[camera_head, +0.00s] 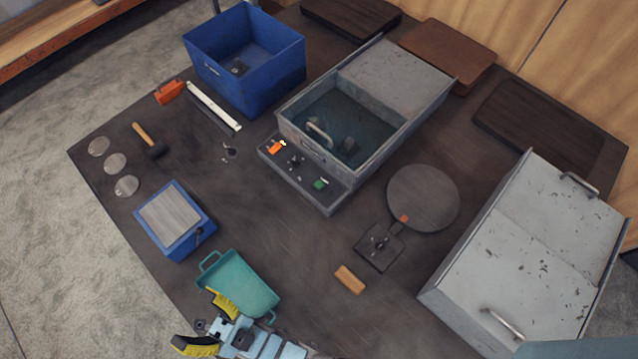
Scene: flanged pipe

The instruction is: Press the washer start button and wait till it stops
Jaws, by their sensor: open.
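The washer (330,163) is a grey metal box in the middle of the table. Its grey cover (395,80) lies over the far part, and the near part is open, showing dark liquid. A control panel (339,199) along its front holds a green button (320,184), a black knob (295,162) and an orange switch (276,147). I cannot tell which one is the start button, or whether the washer is running. My gripper (207,325), with yellow-and-black fingers, is open and appears empty at the bottom left, well apart from the panel.
A teal tray (240,285) lies close to my gripper. A tan block (350,280) and a round grey plate (423,198) lie right of it. A blue bin (275,80), a hammer (150,140) and a blue box (178,225) stand left. A large grey box (530,260) stands right.

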